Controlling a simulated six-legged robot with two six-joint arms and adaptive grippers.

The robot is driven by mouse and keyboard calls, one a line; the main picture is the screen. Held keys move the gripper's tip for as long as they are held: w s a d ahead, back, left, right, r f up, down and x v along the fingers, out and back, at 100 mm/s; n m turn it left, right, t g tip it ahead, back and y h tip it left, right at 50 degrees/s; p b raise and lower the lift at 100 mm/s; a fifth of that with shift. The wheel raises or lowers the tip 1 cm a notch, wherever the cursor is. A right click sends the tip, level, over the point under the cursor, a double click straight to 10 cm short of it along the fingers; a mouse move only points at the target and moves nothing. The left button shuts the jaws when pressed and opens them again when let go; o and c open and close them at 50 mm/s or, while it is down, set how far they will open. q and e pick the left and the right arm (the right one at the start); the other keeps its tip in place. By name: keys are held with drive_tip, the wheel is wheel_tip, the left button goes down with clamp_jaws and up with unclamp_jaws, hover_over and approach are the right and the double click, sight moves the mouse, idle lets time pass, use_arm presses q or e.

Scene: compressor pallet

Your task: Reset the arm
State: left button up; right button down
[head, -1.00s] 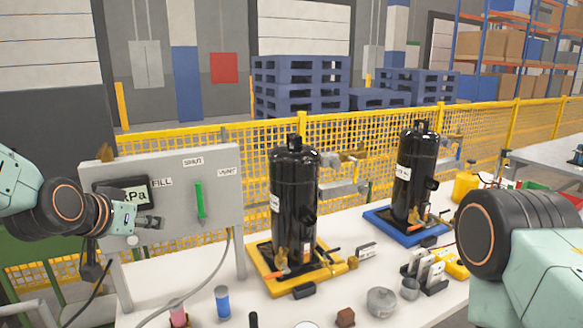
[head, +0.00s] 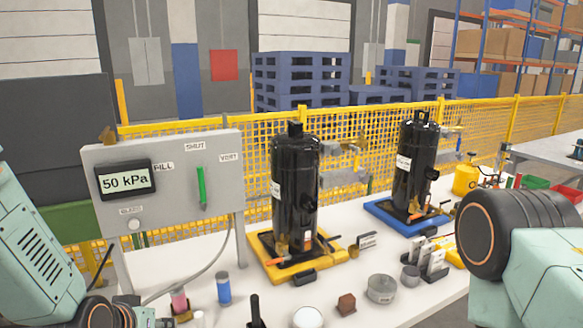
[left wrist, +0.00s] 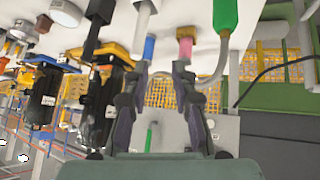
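My left arm (head: 40,235) comes in from the left edge of the head view, and its wrist sits at the bottom left, cut off by the frame. In the left wrist view my left gripper (left wrist: 161,70) is open, with its two fingers apart and nothing held between them. Behind the fingers are a blue cylinder (left wrist: 149,48) and a pink cylinder (left wrist: 185,49). My right arm (head: 490,235) shows at the right edge of the head view; its gripper is out of frame.
A grey panel (head: 180,220) with a display reading 50 kPa (head: 125,180) stands at the left. Two black compressors (head: 295,185) (head: 412,160) stand on a yellow and a blue base. Small parts lie along the front of the white table (head: 260,295). A yellow fence (head: 370,125) runs behind.

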use_arm(q)
drive_tip(key=s+d+f+m+g+b, duration=0.1)
drive_tip(key=s+f+g+b, duration=0.6)
drive_tip(key=s+f, duration=1.9)
drive_tip(key=s+d+g, duration=0.1)
drive_tip(key=s, duration=0.3)
drive_tip(key=shift+s+d+f+y, duration=0.2)
drive_tip(key=shift+y, duration=0.2)
